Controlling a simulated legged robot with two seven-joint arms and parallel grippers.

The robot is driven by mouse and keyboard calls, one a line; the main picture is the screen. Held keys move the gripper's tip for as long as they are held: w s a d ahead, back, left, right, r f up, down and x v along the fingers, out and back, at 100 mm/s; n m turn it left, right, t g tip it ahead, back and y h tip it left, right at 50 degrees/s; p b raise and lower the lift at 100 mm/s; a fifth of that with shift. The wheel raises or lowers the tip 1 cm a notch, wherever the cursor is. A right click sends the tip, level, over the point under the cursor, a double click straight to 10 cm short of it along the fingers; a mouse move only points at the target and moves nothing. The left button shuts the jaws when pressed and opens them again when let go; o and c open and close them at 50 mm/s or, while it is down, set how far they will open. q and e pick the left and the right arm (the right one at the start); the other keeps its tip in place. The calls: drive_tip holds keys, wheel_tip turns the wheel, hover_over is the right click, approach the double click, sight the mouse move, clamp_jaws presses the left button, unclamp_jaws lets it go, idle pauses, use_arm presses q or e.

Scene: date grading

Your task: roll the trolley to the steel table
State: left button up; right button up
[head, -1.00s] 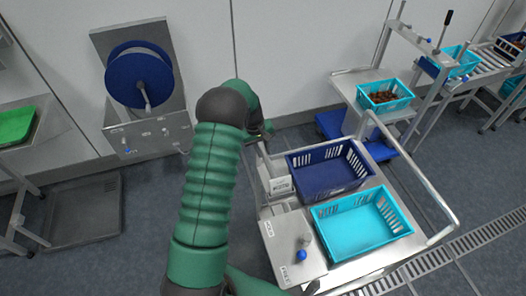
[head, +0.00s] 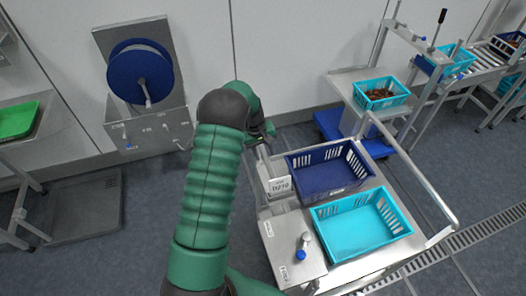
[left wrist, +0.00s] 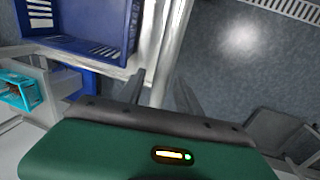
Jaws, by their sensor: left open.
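The trolley (head: 335,270) is a steel cart with a looped push handle on its right side. It carries a dark blue crate (head: 328,186) and a cyan crate (head: 397,219), both seemingly empty. My left gripper (head: 266,131) is at the trolley's far left corner, partly hidden behind my arm. In the left wrist view its two fingers (left wrist: 161,92) are apart, with a pale steel bar of the trolley (left wrist: 172,48) between or just beyond them; I cannot tell if they touch it.
A blue hose reel (head: 125,80) hangs on the wall. Another steel table (head: 48,126) with a green tray (head: 17,121) stands at left. A grey floor tray (head: 85,210) lies near it. A floor drain (head: 480,236) runs at right. A roller conveyor (head: 478,72) stands at far right.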

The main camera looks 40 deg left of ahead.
use_arm(q)
drive_tip(key=shift+d+r, duration=0.15)
drive_tip(key=shift+d, duration=0.15)
wheel_tip(320, 180, up, 16)
drive_tip(key=s+a+b, duration=0.1)
drive_tip(key=s+b, duration=0.1)
drive_tip(key=s, duration=0.1)
drive_tip(key=shift+a+r, duration=0.15)
drive_tip(key=shift+a, duration=0.25)
use_arm(e)
drive_tip(key=shift+s+x, duration=0.25)
drive_tip(key=shift+x, duration=0.75)
drive_tip(key=shift+f, duration=0.1)
